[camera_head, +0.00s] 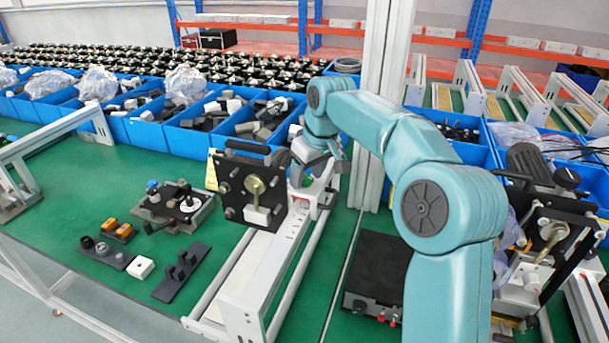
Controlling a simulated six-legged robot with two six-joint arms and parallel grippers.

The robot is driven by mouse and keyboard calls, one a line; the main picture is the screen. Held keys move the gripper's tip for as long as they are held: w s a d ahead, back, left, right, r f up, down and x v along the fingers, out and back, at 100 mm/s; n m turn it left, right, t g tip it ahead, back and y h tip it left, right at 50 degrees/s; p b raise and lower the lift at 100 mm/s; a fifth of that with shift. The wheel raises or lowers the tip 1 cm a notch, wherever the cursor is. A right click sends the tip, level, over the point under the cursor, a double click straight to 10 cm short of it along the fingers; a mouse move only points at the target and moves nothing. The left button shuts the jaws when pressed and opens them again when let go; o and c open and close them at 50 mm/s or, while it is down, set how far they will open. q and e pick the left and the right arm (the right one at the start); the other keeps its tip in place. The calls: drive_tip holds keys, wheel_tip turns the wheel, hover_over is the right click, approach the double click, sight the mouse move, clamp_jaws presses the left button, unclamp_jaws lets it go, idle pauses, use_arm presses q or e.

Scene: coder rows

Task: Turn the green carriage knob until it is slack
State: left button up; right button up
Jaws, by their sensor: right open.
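My right arm reaches in from the lower right, and its gripper (312,172) is open beside the white carriage (322,190) at the far end of a white rail fixture (268,268). A black plate (250,187) with a brass-coloured part stands upright on this fixture, just left of the gripper. I cannot make out a green knob; the gripper and wrist cover part of the carriage. Whether the fingers touch anything is too small to tell. My left gripper is not in view.
Blue bins (198,130) full of parts line the back of the green table (90,200). A fixture with a black knob (178,204) and small blocks lie to the left. A black box (375,270) stands to the right. A white post (384,60) rises behind the arm.

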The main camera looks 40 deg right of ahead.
drive_tip(key=c, duration=1)
drive_tip(key=n+y+p, duration=0.1)
drive_tip(key=n+p, duration=0.1)
drive_tip(key=n, duration=0.1)
drive_tip(key=n+p, duration=0.3)
drive_tip(key=n+g+y+p, duration=0.1)
drive_tip(key=n+p, duration=0.2)
drive_tip(key=shift+w+d+r+y, duration=0.1)
drive_tip(key=shift+d+r+y, duration=0.15)
drive_tip(key=shift+r+y, duration=0.1)
drive_tip(key=shift+c, duration=0.2)
drive_tip(key=shift+n+p, duration=0.4)
drive_tip(key=shift+p, duration=0.05)
drive_tip(key=shift+f+n, duration=0.25)
drive_tip(key=shift+n, duration=0.05)
